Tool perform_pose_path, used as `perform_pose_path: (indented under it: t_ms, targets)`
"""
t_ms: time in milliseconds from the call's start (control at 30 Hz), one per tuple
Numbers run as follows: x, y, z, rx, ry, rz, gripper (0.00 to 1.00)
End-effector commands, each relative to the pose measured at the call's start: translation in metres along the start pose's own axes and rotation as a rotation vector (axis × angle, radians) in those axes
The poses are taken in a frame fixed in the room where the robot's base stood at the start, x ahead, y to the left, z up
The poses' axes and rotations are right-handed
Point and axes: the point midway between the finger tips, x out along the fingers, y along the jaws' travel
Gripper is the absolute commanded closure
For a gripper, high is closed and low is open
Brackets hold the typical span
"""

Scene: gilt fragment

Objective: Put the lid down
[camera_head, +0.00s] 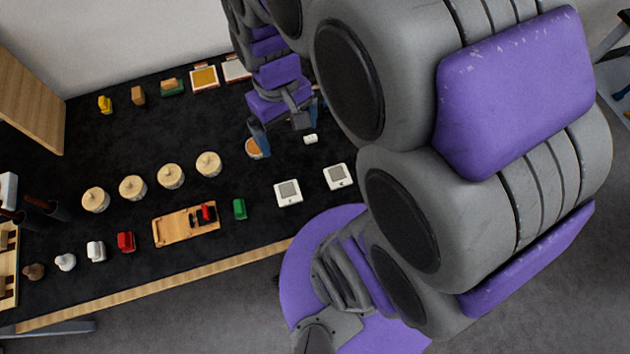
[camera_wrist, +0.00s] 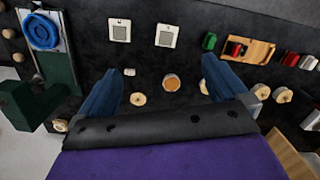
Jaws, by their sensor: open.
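My gripper (camera_wrist: 166,76) is open, its two blue fingers spread wide, with nothing between them touching either finger. In the head view my gripper (camera_head: 288,126) hangs over the back right of the black table. An open round pot (camera_wrist: 172,83) with an orange inside shows between the fingers in the wrist view, and also in the head view (camera_head: 254,149). A small round pale wooden piece (camera_wrist: 138,99), seemingly the lid, lies beside the pot near the left finger. It is off the pot. In the head view my arm seems to hide it.
Several lidded wooden pots (camera_head: 170,176) stand in a row left of the open pot. A wooden board (camera_head: 186,226), a green block (camera_head: 239,209) and two white square devices (camera_head: 288,193) lie nearer the front edge. A small white item (camera_head: 310,138) lies near my gripper.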

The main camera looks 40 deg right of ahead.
Motion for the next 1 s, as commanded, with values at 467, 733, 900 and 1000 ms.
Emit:
perform_pose_path:
  t_ms: [467, 733, 900, 1000]
  targets:
    - [0.005, -0.031, 0.124, 0.039, -0.042, 0.010, 0.00]
    - [0.006, -0.030, 0.127, 0.042, -0.044, 0.010, 0.00]
    - [0.011, -0.031, 0.127, 0.042, -0.044, 0.010, 0.00]
    - [0.025, -0.031, 0.125, 0.041, -0.044, 0.010, 0.00]
